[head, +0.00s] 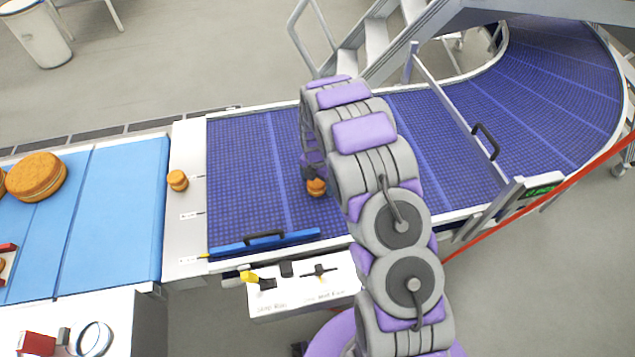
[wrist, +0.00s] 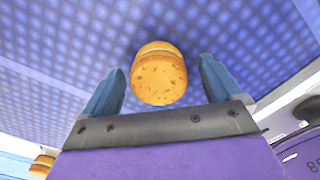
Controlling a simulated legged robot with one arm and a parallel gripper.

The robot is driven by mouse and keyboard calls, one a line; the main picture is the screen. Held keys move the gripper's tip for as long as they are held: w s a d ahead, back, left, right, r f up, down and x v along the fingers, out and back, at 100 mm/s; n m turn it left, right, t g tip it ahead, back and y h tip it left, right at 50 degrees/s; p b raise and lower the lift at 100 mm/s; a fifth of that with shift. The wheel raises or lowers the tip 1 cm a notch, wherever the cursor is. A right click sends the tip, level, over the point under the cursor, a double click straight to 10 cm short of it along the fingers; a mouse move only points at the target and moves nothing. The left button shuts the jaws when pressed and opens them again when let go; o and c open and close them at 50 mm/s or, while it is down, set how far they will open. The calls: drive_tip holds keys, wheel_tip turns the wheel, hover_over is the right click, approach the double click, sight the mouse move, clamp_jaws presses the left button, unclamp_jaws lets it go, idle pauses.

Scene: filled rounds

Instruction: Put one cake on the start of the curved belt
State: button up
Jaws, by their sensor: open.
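A small round orange-brown cake (head: 316,187) with a pale filling stands on the purple curved belt (head: 240,160), near the belt's start. In the wrist view the cake (wrist: 158,77) lies between and just ahead of the two blue fingertips of my gripper (wrist: 162,85). The fingers are open, with a gap on both sides of the cake. In the head view my gripper (head: 309,178) is low over the belt and partly hidden by my arm. A second small cake (head: 177,180) stands on the pale plate left of the belt; it also shows in the wrist view (wrist: 42,166).
A blue belt (head: 120,210) at left carries large round cakes (head: 36,177). A blue bar with a black handle (head: 265,240) lies along the purple belt's front edge. A clear gate (head: 455,105) crosses the belt at right. A control box (head: 305,285) sits in front.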

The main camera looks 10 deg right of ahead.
sight(318, 180)
drive_tip(key=s+r+m, duration=0.3)
drive_tip(key=s+r, duration=0.1)
drive_tip(key=r, duration=0.6)
drive_tip(key=s+r+m, duration=0.3)
drive_tip(key=r, duration=0.7)
drive_tip(key=s+r+m, duration=0.3)
drive_tip(key=s+m, duration=0.4)
drive_tip(key=s, duration=0.4)
drive_tip(key=s+r+m+g, duration=0.1)
drive_tip(key=s+r+m, duration=0.3)
drive_tip(key=s, duration=0.8)
drive_tip(key=s+r+m, duration=0.4)
drive_tip(key=s+m, duration=0.5)
drive_tip(key=s, duration=0.3)
drive_tip(key=shift+s+m+g, duration=0.15)
drive_tip(key=shift+m+g, duration=0.15)
drive_tip(key=shift+g, duration=0.1)
wheel_tip(318, 180, down, 6)
drive_tip(key=b, duration=0.5)
